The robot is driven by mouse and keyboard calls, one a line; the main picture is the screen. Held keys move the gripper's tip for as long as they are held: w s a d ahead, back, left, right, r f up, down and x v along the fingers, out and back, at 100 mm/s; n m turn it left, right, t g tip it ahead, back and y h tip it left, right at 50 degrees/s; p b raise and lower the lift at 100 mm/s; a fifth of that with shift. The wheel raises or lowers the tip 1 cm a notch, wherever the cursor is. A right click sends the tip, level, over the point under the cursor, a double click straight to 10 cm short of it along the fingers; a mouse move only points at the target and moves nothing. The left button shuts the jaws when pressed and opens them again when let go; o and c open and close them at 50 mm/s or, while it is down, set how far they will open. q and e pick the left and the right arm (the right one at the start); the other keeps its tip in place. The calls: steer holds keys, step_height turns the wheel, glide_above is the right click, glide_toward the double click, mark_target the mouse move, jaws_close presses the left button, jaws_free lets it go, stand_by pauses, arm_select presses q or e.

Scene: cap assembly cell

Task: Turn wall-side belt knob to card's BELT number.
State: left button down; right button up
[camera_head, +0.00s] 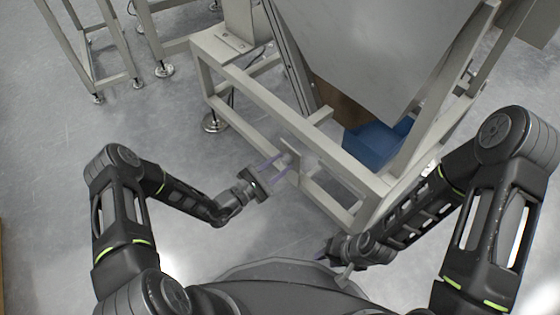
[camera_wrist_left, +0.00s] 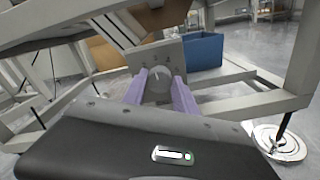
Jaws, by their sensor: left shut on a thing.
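The belt knob (camera_wrist_left: 158,87) is a round grey dial with a light pointer mark, on a grey plate (camera_wrist_left: 170,52) fixed to the machine frame. In the left wrist view my left gripper (camera_wrist_left: 160,84) has its two purple fingers on either side of the knob, shut on it. In the head view my left gripper (camera_head: 283,164) reaches the plate from the left, and the knob is too small to make out there. My right gripper (camera_head: 325,252) is low beside the frame's near corner; its fingers are mostly hidden. The card is not seen, and no numbers are readable on the plate.
The pale machine frame (camera_head: 262,98) surrounds the plate, with a large metal hopper (camera_head: 375,45) above. A blue bin (camera_head: 374,143) and a brown box (camera_head: 345,112) are inside the frame. Open grey floor (camera_head: 60,190) lies to the left.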

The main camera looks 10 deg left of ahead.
arm_select(q)
steer(key=shift+m, duration=0.6)
steer(key=shift+p, duration=0.3)
steer(key=c, duration=1)
jaws_free()
steer(key=shift+o, duration=0.2)
steer(key=p+v, duration=0.2)
steer(key=v, duration=0.5)
steer(key=shift+s+a, duration=0.25)
steer(key=shift+s, duration=0.05)
